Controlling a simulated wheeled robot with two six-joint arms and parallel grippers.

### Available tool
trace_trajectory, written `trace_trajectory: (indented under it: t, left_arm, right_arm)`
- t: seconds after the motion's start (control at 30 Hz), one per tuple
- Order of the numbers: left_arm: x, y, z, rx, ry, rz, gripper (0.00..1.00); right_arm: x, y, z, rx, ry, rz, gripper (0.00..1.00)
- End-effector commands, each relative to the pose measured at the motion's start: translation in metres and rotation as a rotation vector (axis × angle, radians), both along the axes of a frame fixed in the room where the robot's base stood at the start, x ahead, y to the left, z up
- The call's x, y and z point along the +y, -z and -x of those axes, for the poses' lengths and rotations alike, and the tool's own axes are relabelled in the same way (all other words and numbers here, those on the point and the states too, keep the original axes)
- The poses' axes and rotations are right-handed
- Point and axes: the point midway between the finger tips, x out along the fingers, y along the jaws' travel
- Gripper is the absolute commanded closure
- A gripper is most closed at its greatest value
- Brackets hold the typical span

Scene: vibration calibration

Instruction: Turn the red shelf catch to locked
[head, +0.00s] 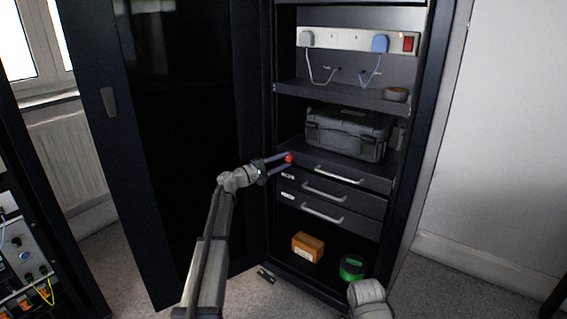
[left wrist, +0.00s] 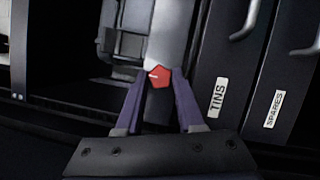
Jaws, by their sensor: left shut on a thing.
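The red shelf catch (head: 289,159) is a small red knob at the left front edge of the pull-out shelf (head: 365,178) in the dark cabinet. In the left wrist view the catch (left wrist: 158,76) is a red faceted knob with a pale mark that points to the left. My left gripper (head: 283,162) is at the catch, with its purple fingers on either side of it; they also show in the left wrist view (left wrist: 158,88), shut on the catch. My right gripper is not in view; only part of my right arm shows at the bottom of the head view.
A black case (head: 347,136) rests on the pull-out shelf. Drawers with handles (head: 323,213) lie below it. An orange-brown box (head: 307,247) and a green roll (head: 353,267) sit at the cabinet bottom. The open cabinet door (head: 165,120) stands to the left of my left arm.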

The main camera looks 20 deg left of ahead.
Motion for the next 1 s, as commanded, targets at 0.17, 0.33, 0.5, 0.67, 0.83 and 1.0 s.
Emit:
trace_trajectory:
  t: [0.17, 0.33, 0.5, 0.67, 0.83, 1.0]
  left_arm:
    - [0.0002, 0.0002, -0.0002, 0.002, -0.001, 0.001, 1.0]
    - [0.0002, 0.0001, -0.0003, 0.002, -0.001, 0.001, 0.62]
    - [0.0002, 0.0001, -0.0002, 0.001, -0.001, 0.001, 0.43]
    - [0.0001, 0.0001, -0.0001, 0.001, -0.001, 0.001, 0.33]
    - [0.0003, 0.0001, 0.0001, 0.001, -0.001, 0.001, 0.33]
    - [0.0054, 0.0011, 0.0058, 0.0, -0.002, 0.001, 0.33]
  right_arm:
    - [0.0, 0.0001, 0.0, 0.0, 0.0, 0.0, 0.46]
    - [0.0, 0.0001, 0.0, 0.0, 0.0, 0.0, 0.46]
    - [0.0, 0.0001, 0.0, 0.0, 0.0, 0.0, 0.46]
    - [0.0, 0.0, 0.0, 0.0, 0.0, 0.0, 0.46]
    - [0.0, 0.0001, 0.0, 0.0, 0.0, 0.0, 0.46]
    - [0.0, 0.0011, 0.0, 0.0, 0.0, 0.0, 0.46]
